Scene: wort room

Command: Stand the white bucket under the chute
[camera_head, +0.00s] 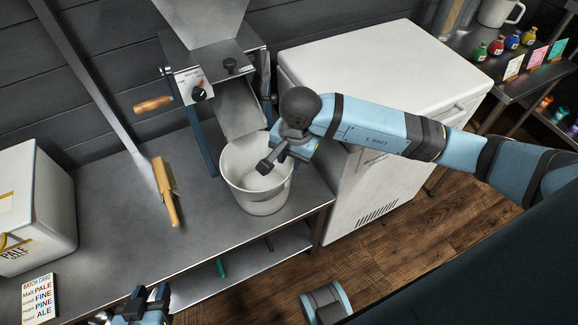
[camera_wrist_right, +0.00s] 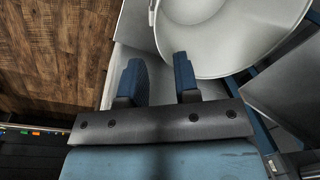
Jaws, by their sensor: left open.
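The white bucket (camera_head: 258,195) stands upright on the steel bench, its mouth below and slightly in front of the mill's metal chute (camera_head: 240,108). My right gripper (camera_head: 268,164) is at the bucket's right rim, one finger showing over the bucket's inside. In the right wrist view, its two fingers (camera_wrist_right: 160,78) are apart with the bucket rim (camera_wrist_right: 168,50) close by; I cannot tell whether they touch the wall. My left gripper (camera_head: 146,300) is open and empty at the lower edge of the head view, in front of the bench.
A wooden-handled brush (camera_head: 168,190) lies on the bench (camera_head: 110,205) left of the bucket. A white box (camera_head: 30,205) and a batch card (camera_head: 37,298) are at the far left. A white chest (camera_head: 375,65) stands right of the bench. The bench between box and brush is clear.

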